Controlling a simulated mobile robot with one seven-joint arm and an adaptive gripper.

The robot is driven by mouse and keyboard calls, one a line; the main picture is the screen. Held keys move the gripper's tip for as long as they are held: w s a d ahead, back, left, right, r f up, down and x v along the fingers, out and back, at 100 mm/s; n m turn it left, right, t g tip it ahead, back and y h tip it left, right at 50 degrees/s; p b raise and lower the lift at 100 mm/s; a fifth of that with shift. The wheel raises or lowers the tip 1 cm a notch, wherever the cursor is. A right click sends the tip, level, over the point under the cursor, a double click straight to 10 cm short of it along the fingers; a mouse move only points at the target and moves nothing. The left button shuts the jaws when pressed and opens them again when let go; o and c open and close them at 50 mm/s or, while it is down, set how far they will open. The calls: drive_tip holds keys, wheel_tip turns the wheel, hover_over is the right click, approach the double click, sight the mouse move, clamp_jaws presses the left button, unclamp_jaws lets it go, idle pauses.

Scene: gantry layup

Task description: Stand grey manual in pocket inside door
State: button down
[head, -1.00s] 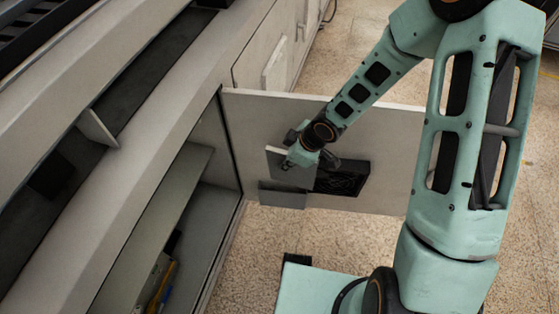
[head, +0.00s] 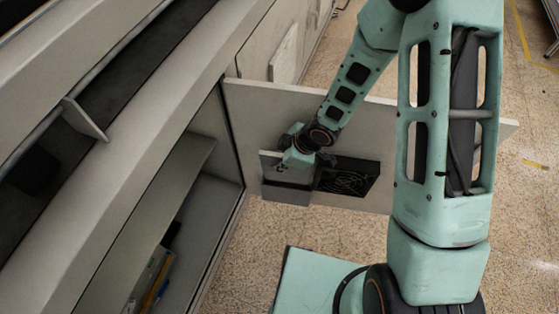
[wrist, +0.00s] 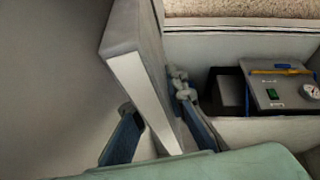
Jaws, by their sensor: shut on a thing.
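The grey manual (head: 284,170) is upright against the inside of the open cabinet door (head: 395,125). It stands directly over the grey pocket (head: 287,194) low on the door. Its lower edge meets the pocket's top edge; I cannot tell how far it is inside. My gripper (head: 297,152) is shut on the manual's upper part. In the wrist view the manual (wrist: 136,62) shows as a thick grey slab with a pale edge, between the two fingers (wrist: 158,125). The pocket's opening is hidden in the wrist view.
A black fan unit (head: 348,178) is mounted on the door just right of the pocket. The open cabinet with a shelf (head: 150,215) is at the left. In the wrist view, a box with a gauge and green switch (wrist: 285,92) sits beyond the fingers.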

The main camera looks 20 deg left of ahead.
sight(281, 179)
drive_tip(key=shift+w+a+f+b, duration=0.1)
drive_tip(key=shift+w+f+b, duration=0.35)
drive_tip(key=shift+f+b, duration=1.9)
drive_tip(key=shift+w+d+f+b, duration=0.1)
drive_tip(key=shift+w+f+b, duration=0.3)
drive_tip(key=shift+f+b, duration=2)
drive_tip(key=shift+w+a+f+b, duration=0.1)
drive_tip(key=shift+w+f+b, duration=0.35)
drive_tip(key=shift+f+b, duration=1.9)
drive_tip(key=shift+f+p, duration=0.75)
drive_tip(key=shift+p, duration=0.05)
drive_tip(key=c, duration=1.8)
unclamp_jaws()
drive_tip(key=shift+c, duration=0.2)
drive_tip(key=shift+v, duration=5.95)
